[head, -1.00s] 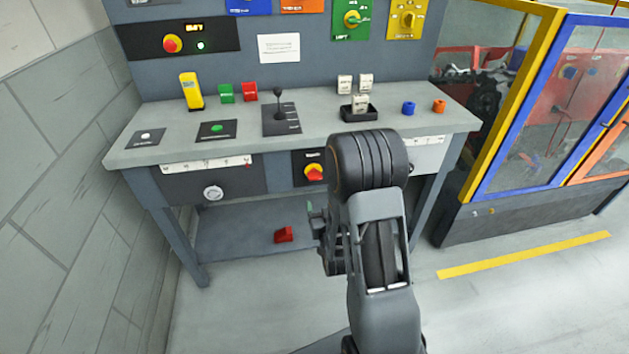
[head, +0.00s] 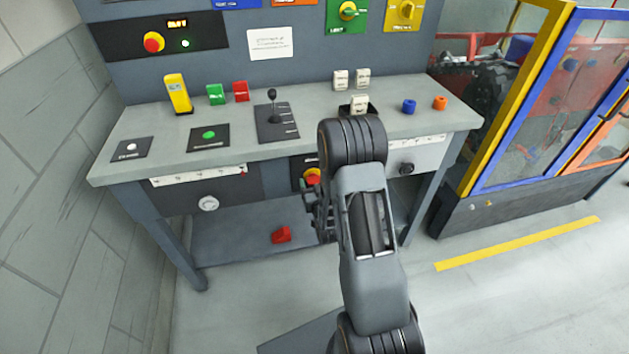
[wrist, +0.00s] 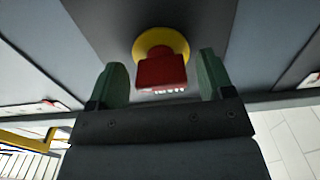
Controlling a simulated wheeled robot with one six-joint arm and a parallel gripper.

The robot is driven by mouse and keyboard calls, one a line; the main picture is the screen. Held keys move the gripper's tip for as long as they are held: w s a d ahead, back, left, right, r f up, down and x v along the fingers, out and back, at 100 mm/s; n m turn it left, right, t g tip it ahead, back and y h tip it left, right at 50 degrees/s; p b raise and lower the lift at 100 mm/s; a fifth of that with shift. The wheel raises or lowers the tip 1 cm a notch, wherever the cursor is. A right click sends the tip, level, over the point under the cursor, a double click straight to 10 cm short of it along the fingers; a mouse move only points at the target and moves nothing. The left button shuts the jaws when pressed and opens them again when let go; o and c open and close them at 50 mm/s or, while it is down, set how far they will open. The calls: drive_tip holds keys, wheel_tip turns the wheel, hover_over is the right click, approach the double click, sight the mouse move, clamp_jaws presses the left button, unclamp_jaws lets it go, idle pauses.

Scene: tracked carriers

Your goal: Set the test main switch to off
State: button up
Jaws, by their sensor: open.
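The main switch, a red rotary handle on a yellow disc (head: 312,176), sits on a dark plate on the bench's front face, partly hidden by my arm in the head view. In the wrist view its red handle (wrist: 161,70) lies between my green fingers, with the yellow disc behind it. The label below it is too blurred to read. My gripper (wrist: 162,78) is open, one finger on each side of the handle, with gaps showing on both sides. In the head view my gripper (head: 309,200) is mostly hidden behind my arm.
The bench top (head: 225,150) holds a lever (head: 272,105), a yellow block (head: 178,94) and several small blocks. A red block (head: 281,235) lies on the lower shelf. A yellow and blue framed enclosure (head: 520,110) stands to the right. Floor in front is clear.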

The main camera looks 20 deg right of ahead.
drive_tip(key=shift+c, duration=0.3)
drive_tip(key=c, duration=0.9)
drive_tip(key=shift+o, duration=0.2)
drive_tip(key=shift+f+b, duration=0.1)
drive_tip(key=shift+b, duration=0.3)
drive_tip(key=n+b, duration=0.3)
drive_tip(key=shift+f, duration=0.15)
drive_tip(key=n+b, duration=0.5)
drive_tip(key=b, duration=0.1)
drive_tip(key=shift+n, duration=0.3)
drive_tip(key=n+b, duration=0.5)
drive_tip(key=shift+r+n+b, duration=0.2)
drive_tip(key=shift+n+b, duration=1.35)
drive_tip(key=shift+n, duration=0.45)
drive_tip(key=shift+r, duration=0.1)
